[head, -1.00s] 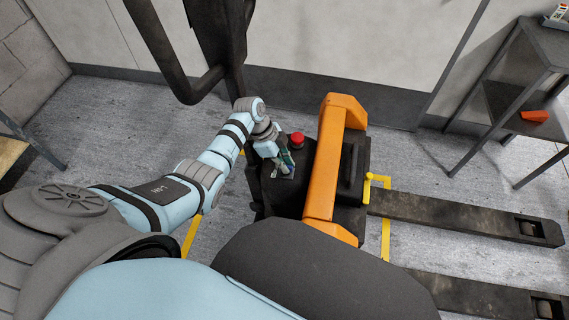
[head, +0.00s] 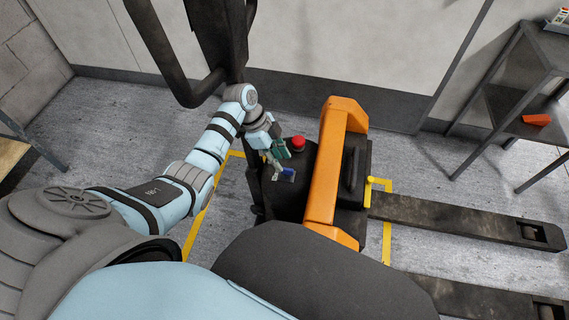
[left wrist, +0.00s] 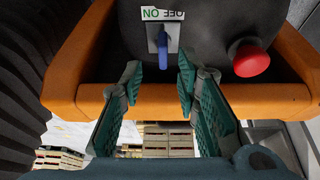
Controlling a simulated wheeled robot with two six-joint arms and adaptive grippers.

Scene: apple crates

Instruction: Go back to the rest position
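My left gripper (head: 275,163) hangs beside the black top of the orange pallet truck (head: 335,170). In the left wrist view its two green-padded fingers (left wrist: 160,85) are apart with nothing between them. Beyond the fingertips is a blue switch handle (left wrist: 162,54) on a plate marked ON and OFF. The blue handle also shows just below the gripper in the head view (head: 288,173). The fingers appear clear of it. My right gripper is in neither view.
A red button (head: 298,142) stands close to the left gripper; it also shows in the left wrist view (left wrist: 251,61). A black handle bar (head: 180,75) rises behind my left arm. Dark forks (head: 465,218) extend right. A metal shelf (head: 530,85) stands at the far right.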

